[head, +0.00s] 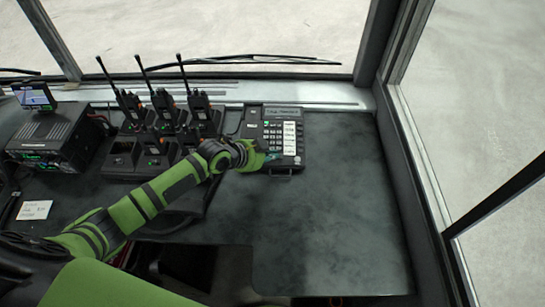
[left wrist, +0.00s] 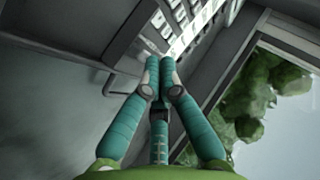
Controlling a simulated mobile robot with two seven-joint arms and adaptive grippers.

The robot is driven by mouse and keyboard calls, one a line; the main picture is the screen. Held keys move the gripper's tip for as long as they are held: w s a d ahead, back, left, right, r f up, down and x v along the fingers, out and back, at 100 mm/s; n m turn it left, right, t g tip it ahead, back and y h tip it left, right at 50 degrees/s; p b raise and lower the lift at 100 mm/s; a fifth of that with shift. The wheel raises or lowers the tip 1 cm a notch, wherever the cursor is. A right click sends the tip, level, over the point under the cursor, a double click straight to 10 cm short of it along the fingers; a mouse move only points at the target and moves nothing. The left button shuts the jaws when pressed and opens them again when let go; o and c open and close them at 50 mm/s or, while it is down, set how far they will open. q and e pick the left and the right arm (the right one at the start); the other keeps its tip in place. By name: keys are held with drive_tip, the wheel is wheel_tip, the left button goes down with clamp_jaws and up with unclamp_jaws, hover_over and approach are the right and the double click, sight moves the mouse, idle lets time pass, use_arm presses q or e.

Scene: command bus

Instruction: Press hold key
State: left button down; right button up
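A dark desk phone (head: 275,135) with a small lit screen and rows of light keys stands on the dashboard, right of the radios. My left gripper (head: 271,157) is at the phone's lower left part, over or close to its keys. The left wrist view shows the gripper's teal fingers (left wrist: 160,62) with tips together and nothing visible between them. Their tips point at the phone's keypad (left wrist: 185,30). Whether they touch a key cannot be told. The hold key's label is too small to read. My right gripper is not in view.
Several handheld radios (head: 163,105) with upright antennas stand in chargers left of the phone. A radio unit (head: 48,138) with a small display is at the far left. The dark dashboard (head: 330,220) is clear right of and below the phone. Windows border the back and right.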

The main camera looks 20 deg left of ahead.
sight(270, 164)
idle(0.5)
use_arm(q)
drive_tip(key=shift+s+r+p, duration=0.1)
drive_tip(key=shift+r+p, duration=0.55)
drive_tip(key=shift+r, duration=0.1)
drive_tip(key=r+p, duration=0.5)
drive_tip(key=shift+s+d, duration=0.1)
drive_tip(key=shift+s, duration=0.25)
drive_tip(key=shift+f, duration=0.1)
drive_tip(key=shift+f, duration=0.1)
